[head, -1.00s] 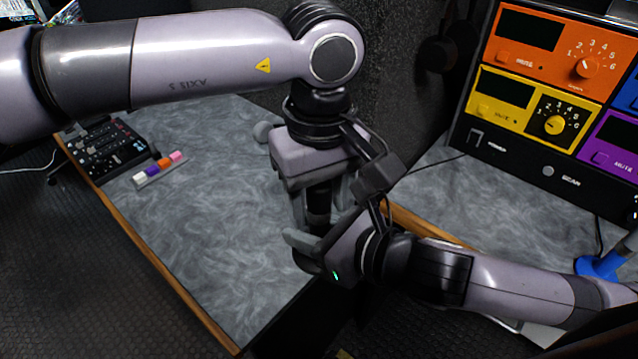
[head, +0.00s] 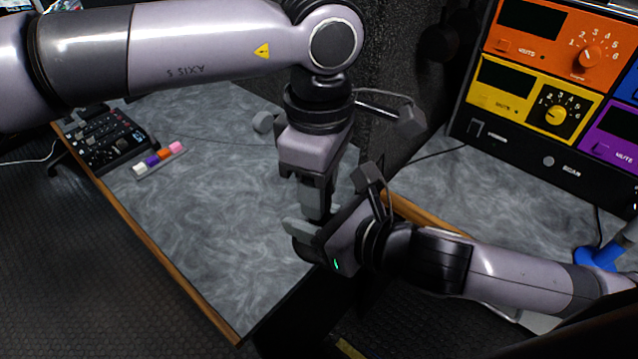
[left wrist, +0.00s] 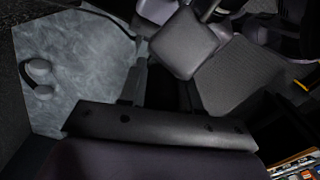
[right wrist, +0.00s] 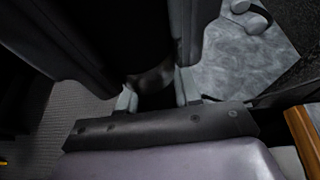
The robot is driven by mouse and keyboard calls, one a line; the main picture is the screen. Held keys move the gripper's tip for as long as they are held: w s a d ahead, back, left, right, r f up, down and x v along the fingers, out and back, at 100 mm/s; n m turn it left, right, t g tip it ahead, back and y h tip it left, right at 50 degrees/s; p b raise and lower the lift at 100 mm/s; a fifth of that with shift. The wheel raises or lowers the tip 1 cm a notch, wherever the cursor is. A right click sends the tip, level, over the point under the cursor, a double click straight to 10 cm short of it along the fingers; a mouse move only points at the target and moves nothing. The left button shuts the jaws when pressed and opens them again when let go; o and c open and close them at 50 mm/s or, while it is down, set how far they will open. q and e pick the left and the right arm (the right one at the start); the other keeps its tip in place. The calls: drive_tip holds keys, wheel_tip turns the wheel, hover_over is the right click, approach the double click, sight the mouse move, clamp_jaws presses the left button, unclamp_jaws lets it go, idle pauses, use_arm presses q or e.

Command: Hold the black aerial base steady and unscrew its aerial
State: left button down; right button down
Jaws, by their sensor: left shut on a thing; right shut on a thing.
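My left gripper (head: 316,212) points straight down from above, over the near right edge of the grey desk. My right gripper (head: 303,240) comes in from the right just below it, its fingers pointing left. In the right wrist view a dark rounded piece of the black aerial base (right wrist: 152,78) shows between the right fingertips, and the right gripper is shut on it. The left gripper is shut on the aerial directly above, but its fingers hide the aerial. I cannot make out the joint between aerial and base.
The grey marbled desk (head: 215,235) has a wooden edge. A black mixer (head: 108,142) and a strip of coloured caps (head: 160,158) lie at its left. Headphones (left wrist: 38,78) lie at the back. A rack with orange and yellow panels (head: 520,90) stands at right.

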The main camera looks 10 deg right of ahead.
use_arm(q)
drive_tip(key=n, duration=0.4)
drive_tip(key=shift+n, duration=0.4)
drive_tip(key=n, duration=0.4)
drive_tip(key=c, duration=0.8)
unclamp_jaws()
drive_tip(key=shift+r, duration=0.1)
